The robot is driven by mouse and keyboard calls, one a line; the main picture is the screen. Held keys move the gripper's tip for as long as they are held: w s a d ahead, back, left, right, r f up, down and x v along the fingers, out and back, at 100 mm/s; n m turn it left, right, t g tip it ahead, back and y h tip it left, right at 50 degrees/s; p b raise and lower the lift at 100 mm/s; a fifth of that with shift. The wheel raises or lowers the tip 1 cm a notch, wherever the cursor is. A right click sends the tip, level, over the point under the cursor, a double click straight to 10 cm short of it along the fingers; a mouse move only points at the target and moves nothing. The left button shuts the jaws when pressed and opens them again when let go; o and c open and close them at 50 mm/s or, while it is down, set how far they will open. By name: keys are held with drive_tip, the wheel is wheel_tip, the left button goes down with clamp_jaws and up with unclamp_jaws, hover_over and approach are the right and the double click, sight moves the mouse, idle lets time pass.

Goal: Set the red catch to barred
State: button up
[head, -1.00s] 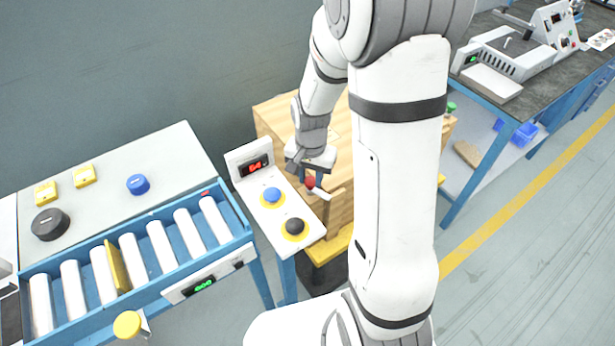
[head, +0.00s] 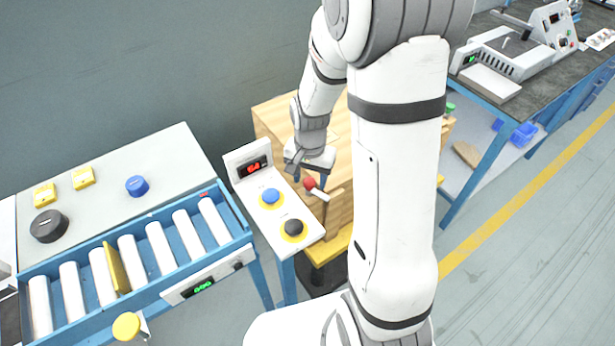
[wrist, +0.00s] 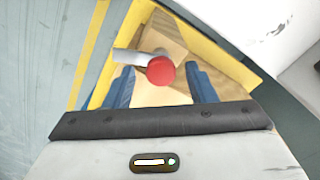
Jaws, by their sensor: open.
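The red catch (head: 310,184) is a round red knob on a short pale lever at the side of a wooden box, just right of the button panel in the head view. In the wrist view the red catch (wrist: 161,70) appears between the two blue fingers of my gripper (wrist: 161,87), its lever reaching to the left. My gripper is open, with a gap on each side of the knob. In the head view my gripper (head: 303,176) is right at the knob, its fingers partly hidden. I cannot tell if a finger touches the lever.
A white panel (head: 262,222) with a red display, a blue button and a black button stands close left of the catch. The wooden box (head: 272,112) sits on a yellow-edged stand. A blue roller conveyor (head: 140,285) lies further left.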

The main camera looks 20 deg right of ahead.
sight(310, 181)
wheel_tip(310, 181, up, 7)
drive_tip(key=shift+r, duration=0.4)
